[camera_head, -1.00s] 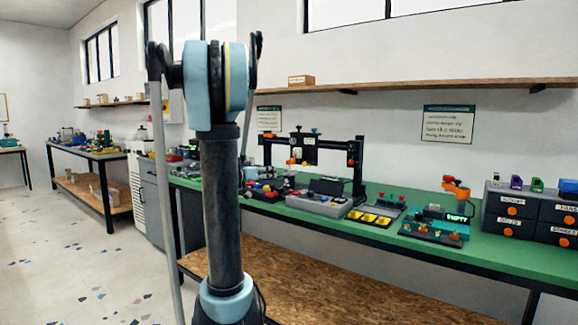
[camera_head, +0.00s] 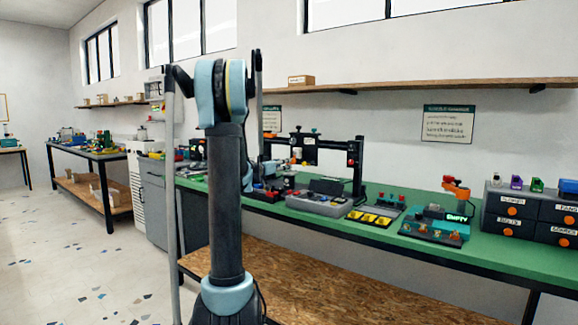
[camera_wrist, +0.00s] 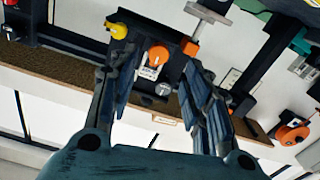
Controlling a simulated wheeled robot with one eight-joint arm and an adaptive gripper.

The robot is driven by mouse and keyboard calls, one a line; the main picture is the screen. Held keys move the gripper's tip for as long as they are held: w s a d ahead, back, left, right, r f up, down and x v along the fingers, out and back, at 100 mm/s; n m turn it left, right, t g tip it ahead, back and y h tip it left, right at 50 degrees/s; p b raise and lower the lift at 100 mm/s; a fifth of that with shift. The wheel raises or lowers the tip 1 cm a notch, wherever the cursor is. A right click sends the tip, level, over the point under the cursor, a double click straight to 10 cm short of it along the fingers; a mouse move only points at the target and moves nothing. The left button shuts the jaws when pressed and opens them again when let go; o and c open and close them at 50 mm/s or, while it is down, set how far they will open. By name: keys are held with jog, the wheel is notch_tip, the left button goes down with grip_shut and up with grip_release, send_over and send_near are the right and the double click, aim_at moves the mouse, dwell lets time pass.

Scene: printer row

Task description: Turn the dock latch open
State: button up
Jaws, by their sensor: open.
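In the wrist view a dark block carries an orange round knob (camera_wrist: 158,55) with a small white label under it, too small to read. I cannot tell for certain that this knob is the dock latch. A yellow knob (camera_wrist: 118,30) and a grey round knob (camera_wrist: 163,88) sit on the same block. My gripper (camera_wrist: 160,72) is open and empty, its two fingers spread either side of the orange knob in the picture. Contact does not show. In the head view the dark block (camera_head: 303,150) hangs on the black gantry; my arm hides most of my gripper.
The green bench (camera_head: 385,258) holds a grey bin (camera_head: 320,203), a yellow-celled tray (camera_head: 370,217), a device reading EMPTY (camera_head: 435,228) and grey drawers (camera_head: 530,213). The gantry post (camera_head: 358,170) stands right of the block. A wall shelf (camera_head: 420,88) runs above.

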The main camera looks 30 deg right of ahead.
aim_at(293, 160)
jog(key=x, duration=0.7)
grip_shut()
